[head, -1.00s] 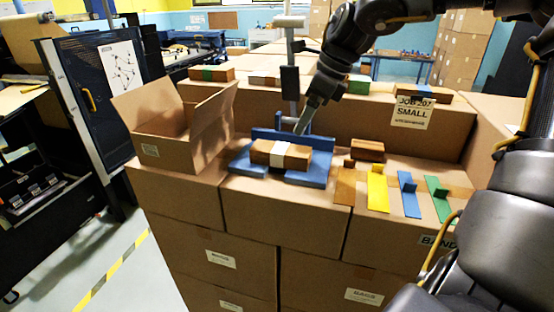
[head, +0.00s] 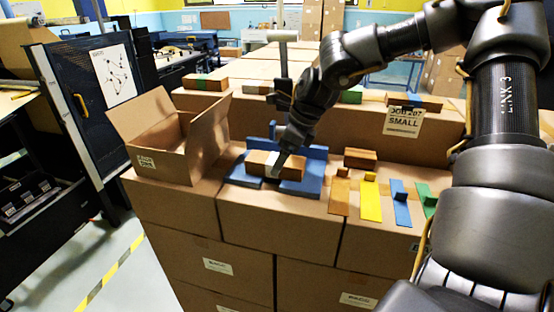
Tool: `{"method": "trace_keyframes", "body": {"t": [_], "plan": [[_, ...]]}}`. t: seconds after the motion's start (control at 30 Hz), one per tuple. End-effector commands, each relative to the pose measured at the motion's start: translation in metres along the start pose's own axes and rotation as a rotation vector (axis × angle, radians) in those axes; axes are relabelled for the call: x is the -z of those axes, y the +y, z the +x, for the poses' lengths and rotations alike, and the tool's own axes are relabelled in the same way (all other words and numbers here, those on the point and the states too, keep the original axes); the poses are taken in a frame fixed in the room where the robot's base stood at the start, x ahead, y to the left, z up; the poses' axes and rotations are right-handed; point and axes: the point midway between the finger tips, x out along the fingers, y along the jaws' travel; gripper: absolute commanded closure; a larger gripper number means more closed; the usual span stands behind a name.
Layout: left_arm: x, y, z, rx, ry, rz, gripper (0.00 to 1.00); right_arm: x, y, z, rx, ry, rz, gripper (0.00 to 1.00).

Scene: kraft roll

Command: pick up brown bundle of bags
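A brown bundle of bags with a white band (head: 259,159) lies on a blue stand (head: 301,186) on top of the stacked boxes. My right gripper (head: 279,167) reaches down from above, its fingertips at the middle of this bundle over the band. The fingers show edge-on and overlap the bundle, so I cannot tell whether they are open or shut, or touching it. A second, smaller brown bundle (head: 360,157) lies to the right on the box top. My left gripper is not in view.
An open carton (head: 158,168) stands left of the stand. Brown (head: 340,196), yellow (head: 371,200), blue (head: 402,208) and green (head: 426,199) strips lie to the right. A grey post (head: 283,60) rises behind the stand.

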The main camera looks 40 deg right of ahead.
Motion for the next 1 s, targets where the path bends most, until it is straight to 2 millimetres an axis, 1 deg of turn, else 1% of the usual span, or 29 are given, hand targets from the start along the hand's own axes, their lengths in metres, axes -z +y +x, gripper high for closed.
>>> {"method": "trace_keyframes", "body": {"t": [0.03, 0.2, 0.43, 0.47, 0.83, 1.0], "plan": [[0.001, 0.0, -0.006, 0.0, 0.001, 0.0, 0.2, 0.0, 0.0, 0.005, -0.002, 0.004, 0.001, 0.2], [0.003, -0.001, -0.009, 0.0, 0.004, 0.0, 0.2, 0.0, 0.0, 0.019, -0.001, 0.001, 0.0, 0.2], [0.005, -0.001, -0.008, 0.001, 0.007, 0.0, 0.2, 0.0, 0.0, 0.021, 0.001, -0.001, 0.0, 0.2], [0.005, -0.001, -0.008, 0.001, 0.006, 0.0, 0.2, 0.0, 0.0, 0.021, 0.001, -0.001, 0.0, 0.23], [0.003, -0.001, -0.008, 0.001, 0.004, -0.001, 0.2, 0.0, 0.0, 0.02, 0.001, 0.0, 0.0, 0.71], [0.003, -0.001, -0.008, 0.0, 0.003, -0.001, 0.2, 0.0, 0.0, 0.02, 0.001, -0.001, 0.0, 0.72]]}}
